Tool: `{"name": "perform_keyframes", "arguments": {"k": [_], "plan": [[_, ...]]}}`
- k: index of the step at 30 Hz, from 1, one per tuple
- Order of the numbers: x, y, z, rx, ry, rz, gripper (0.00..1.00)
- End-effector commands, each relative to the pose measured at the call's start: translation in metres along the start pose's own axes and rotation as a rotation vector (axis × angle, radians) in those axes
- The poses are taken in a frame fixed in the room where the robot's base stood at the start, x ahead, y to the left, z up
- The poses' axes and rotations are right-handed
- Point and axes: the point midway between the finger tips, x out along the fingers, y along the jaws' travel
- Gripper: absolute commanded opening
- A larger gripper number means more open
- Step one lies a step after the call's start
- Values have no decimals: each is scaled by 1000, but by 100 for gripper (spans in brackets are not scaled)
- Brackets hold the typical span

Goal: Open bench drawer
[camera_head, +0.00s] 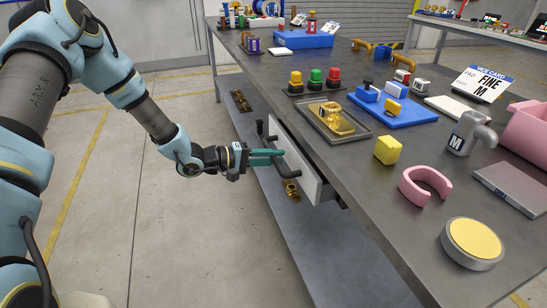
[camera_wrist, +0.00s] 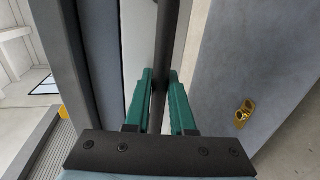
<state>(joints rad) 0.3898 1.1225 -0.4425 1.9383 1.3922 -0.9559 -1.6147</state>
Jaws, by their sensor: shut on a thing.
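The bench drawer has a white front (camera_head: 297,160) below the bench top. Its front stands out a little from the bench, with a dark side strip showing behind it. A dark bar handle (camera_head: 280,171) runs along the front. My gripper (camera_head: 277,157) reaches it from the left, with its green fingers around the bar. In the wrist view my gripper (camera_wrist: 162,85) has one finger on each side of the dark handle bar (camera_wrist: 166,45), closed on it. The white drawer front (camera_wrist: 136,40) shows beside it. The inside of the drawer is hidden.
The grey bench top (camera_head: 345,160) carries a metal tray (camera_head: 362,134), a blue board (camera_head: 425,118), a yellow block (camera_head: 388,149) and a pink ring (camera_head: 407,190). A lower shelf (camera_head: 325,240) holds brass parts (camera_head: 291,190). Floor left of the bench is clear.

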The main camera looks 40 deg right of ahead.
Motion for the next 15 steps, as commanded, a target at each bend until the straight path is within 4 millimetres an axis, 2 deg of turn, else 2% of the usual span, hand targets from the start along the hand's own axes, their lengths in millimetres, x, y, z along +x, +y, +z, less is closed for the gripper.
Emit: {"name": "perform_keyframes", "arguments": {"k": [10, 15], "plan": [[-1, -1, 0, -1, 1, -1, 0], [-10, -2, 0, -1, 1, -2, 0]]}}
